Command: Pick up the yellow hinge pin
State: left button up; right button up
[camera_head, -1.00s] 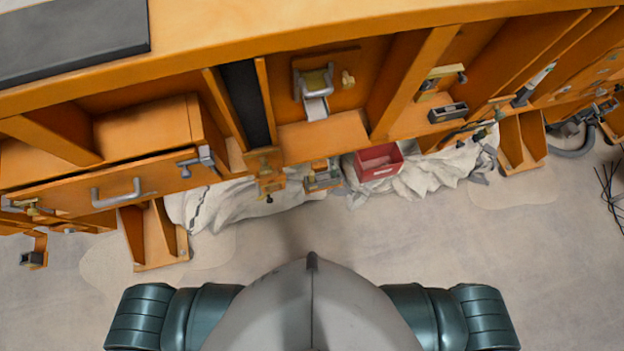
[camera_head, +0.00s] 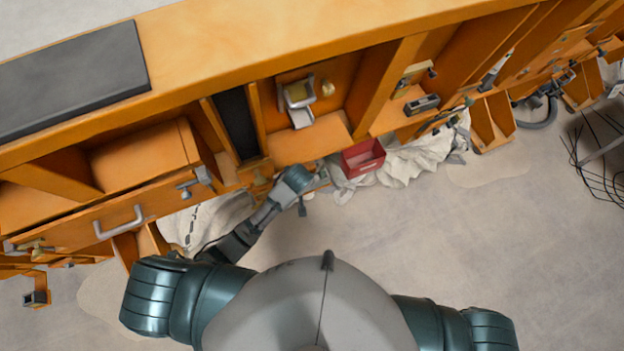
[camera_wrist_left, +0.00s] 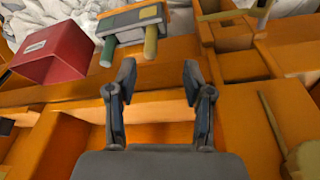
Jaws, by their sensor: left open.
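In the left wrist view a yellow pin (camera_wrist_left: 151,43), which looks like the hinge pin, sticks out of a grey block (camera_wrist_left: 130,18) beside a green pin (camera_wrist_left: 107,50). My left gripper (camera_wrist_left: 158,78) is open and empty. Its two fingers point toward the block, and the yellow pin appears just beyond the gap between them, apart from both. In the head view my left arm (camera_head: 262,213) reaches to the bench front, and its wrist hides the pin area. My right gripper is not in view.
A red bin (camera_head: 363,158) sits right of my left wrist; it also shows in the left wrist view (camera_wrist_left: 50,50). The orange bench (camera_head: 330,45) with shelves and dividers runs across. A drawer (camera_head: 118,222) sticks out at left. White cloth (camera_head: 430,155) lies below.

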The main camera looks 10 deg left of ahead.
pick_arm(q)
notch_tip(320, 180, up, 5)
jog(key=d, duration=0.2)
jog(key=shift+n, duration=0.3)
jog(key=x, duration=0.7)
jog(key=a+x, duration=0.1)
jog(key=x, duration=0.3)
jog(key=shift+w+f, duration=0.1)
jog(key=shift+f, duration=0.1)
jog(key=x, duration=0.4)
jog(key=shift+w+d+f, duration=0.25)
jog(key=shift+d, duration=0.1)
jog(key=shift+f, duration=0.2)
jog(key=shift+a, duration=0.15)
jog(key=shift+c, duration=1.2)
grip_shut()
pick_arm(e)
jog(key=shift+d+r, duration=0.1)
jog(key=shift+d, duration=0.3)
